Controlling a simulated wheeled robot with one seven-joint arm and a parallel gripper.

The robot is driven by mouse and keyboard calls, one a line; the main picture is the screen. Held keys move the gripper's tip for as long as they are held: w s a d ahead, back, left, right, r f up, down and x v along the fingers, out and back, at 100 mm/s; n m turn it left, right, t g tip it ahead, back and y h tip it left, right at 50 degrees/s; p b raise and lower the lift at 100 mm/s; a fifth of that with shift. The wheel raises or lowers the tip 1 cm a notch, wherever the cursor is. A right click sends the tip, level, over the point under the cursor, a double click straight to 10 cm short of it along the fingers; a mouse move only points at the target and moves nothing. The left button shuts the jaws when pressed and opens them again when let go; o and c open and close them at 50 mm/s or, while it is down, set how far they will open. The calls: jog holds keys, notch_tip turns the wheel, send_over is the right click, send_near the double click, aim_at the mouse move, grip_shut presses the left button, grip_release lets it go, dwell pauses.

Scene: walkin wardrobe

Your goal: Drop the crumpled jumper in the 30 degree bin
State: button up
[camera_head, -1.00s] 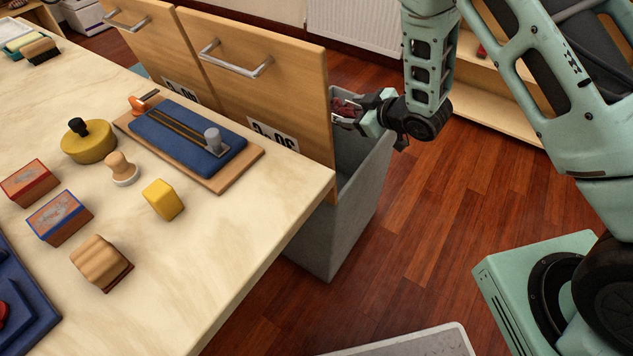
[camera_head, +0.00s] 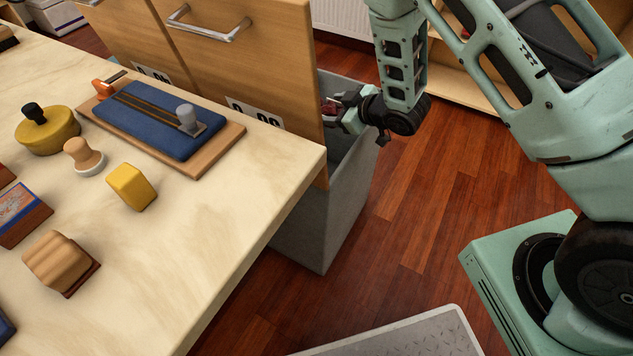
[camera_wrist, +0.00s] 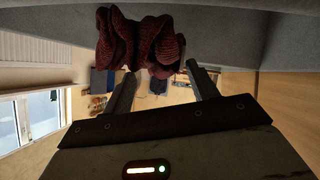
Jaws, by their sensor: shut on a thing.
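The crumpled jumper (camera_wrist: 140,42) is dark red knit and bunched up at the fingertips in the wrist view. A little red of it (camera_head: 328,110) shows past my gripper (camera_head: 340,112) in the head view; the wooden front hides the rest. My gripper (camera_wrist: 162,78) is shut on the jumper, at the mouth of a grey bin (camera_head: 330,225). The bin stands behind a wooden front with a metal handle (camera_head: 210,27) and a white label (camera_head: 255,113). The label appears upside down and is partly cut off by the counter, so I cannot read it surely.
A pale counter (camera_head: 240,190) holds a blue padded board (camera_head: 155,118), a yellow block (camera_head: 132,187) and several stamps and brushes. A second wooden front (camera_head: 120,35) stands to the left. Dark wooden floor (camera_head: 420,210) is open right of the bin.

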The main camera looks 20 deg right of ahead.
jog(key=shift+r, duration=0.1)
jog(key=o, duration=1.4)
jog(key=p+v, duration=0.7)
jog(key=v, duration=1)
jog(key=shift+s+d+r+p, duration=0.1)
jog(key=shift+s+r+p, duration=0.05)
jog(key=shift+p, duration=0.2)
